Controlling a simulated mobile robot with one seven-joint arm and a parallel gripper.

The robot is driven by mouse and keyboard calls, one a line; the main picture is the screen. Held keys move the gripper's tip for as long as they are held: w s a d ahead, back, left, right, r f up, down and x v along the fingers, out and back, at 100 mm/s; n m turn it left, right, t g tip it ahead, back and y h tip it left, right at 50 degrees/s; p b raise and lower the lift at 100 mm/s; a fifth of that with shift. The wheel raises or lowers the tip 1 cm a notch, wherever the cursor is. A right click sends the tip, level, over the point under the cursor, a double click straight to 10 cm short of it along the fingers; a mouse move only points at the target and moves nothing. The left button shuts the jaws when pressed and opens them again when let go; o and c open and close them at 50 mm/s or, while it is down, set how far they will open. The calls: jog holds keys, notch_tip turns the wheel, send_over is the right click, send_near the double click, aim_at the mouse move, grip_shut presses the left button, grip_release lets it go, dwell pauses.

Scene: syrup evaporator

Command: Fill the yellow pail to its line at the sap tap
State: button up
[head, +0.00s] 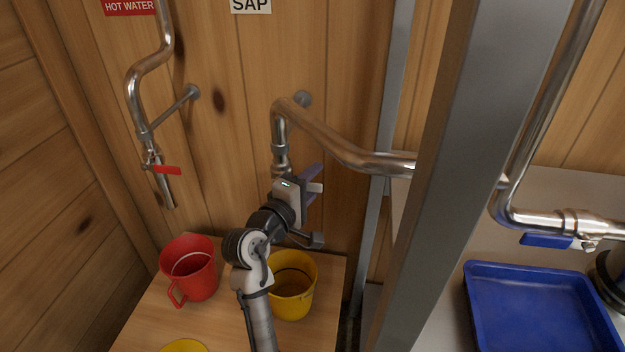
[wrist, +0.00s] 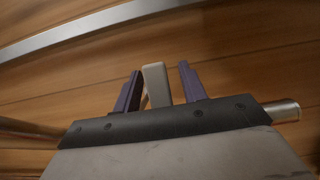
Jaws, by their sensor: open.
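The yellow pail (head: 293,303) stands upright on a wooden surface, with a dark line around its inside. My arm covers part of its left side; its contents are not clear. The sap tap's pipe (head: 280,135) comes down from the wall above the pail, below the SAP sign (head: 250,5). My gripper (head: 318,186) is at the pipe's lower end and hides most of the valve. In the wrist view, my gripper (wrist: 160,72) is open, with a pale lever (wrist: 155,82) between its two purple fingers. A gap shows on the lever's right; it looks close to the left finger.
A red pail (head: 190,270) stands left of the yellow one, below the hot water tap with its red lever (head: 167,170). Another yellow rim (head: 184,346) shows at the bottom edge. A grey post (head: 440,170) and a blue tray (head: 535,310) are on the right.

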jog(key=shift+c, duration=0.3)
grip_shut()
notch_tip(320, 180, up, 6)
jog(key=a+n+t+p, duration=0.3)
jog(key=n+t+p, duration=0.1)
jog(key=n+p, duration=0.6)
jog(key=shift+w+n+t+y, duration=0.3)
jog(key=shift+n+y, duration=0.1)
jog(key=shift+n, duration=0.6)
jog(key=shift+f, duration=0.1)
